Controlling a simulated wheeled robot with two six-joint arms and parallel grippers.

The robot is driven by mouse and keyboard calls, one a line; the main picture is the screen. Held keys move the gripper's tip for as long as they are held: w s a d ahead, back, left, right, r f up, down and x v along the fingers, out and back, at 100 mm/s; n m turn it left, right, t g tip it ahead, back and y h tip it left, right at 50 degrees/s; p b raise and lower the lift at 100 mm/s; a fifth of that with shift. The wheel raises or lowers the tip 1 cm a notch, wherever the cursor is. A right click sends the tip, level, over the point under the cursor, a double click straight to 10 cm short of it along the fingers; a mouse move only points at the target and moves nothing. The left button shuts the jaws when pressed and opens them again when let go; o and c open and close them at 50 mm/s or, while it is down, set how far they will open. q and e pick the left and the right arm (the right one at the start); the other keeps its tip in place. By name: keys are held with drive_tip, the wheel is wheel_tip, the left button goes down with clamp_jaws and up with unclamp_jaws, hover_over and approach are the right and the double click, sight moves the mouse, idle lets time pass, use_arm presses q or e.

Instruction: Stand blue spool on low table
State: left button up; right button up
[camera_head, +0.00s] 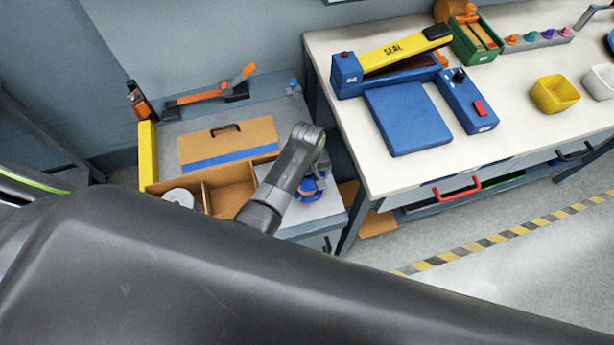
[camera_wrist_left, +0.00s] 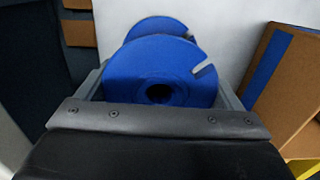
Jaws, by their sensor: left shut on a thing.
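The blue spool (camera_head: 311,188) shows in small part in the head view, mostly hidden behind my left wrist. In the left wrist view the spool (camera_wrist_left: 175,65) fills the middle, its near round flange with a dark centre hole and a pale slot facing the camera. A second blue rim shows behind it. My left gripper (camera_wrist_left: 162,88) is shut on the spool, one grey finger on each side. The gripper (camera_head: 316,178) is over the right front part of the low table (camera_head: 318,209). I cannot tell whether the spool touches the tabletop. My right gripper is not in view.
A cardboard box (camera_head: 228,145) with blue tape and open cardboard compartments (camera_head: 229,196) take up the table's left and middle. An orange and black tool (camera_head: 212,95) lies behind. The taller white workbench (camera_head: 400,180) with a blue sealer (camera_head: 405,120) stands close on the right.

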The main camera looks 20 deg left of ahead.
use_arm(q)
drive_tip(key=shift+f, duration=0.35)
drive_tip(key=o, duration=1.3)
drive_tip(key=shift+f, duration=0.15)
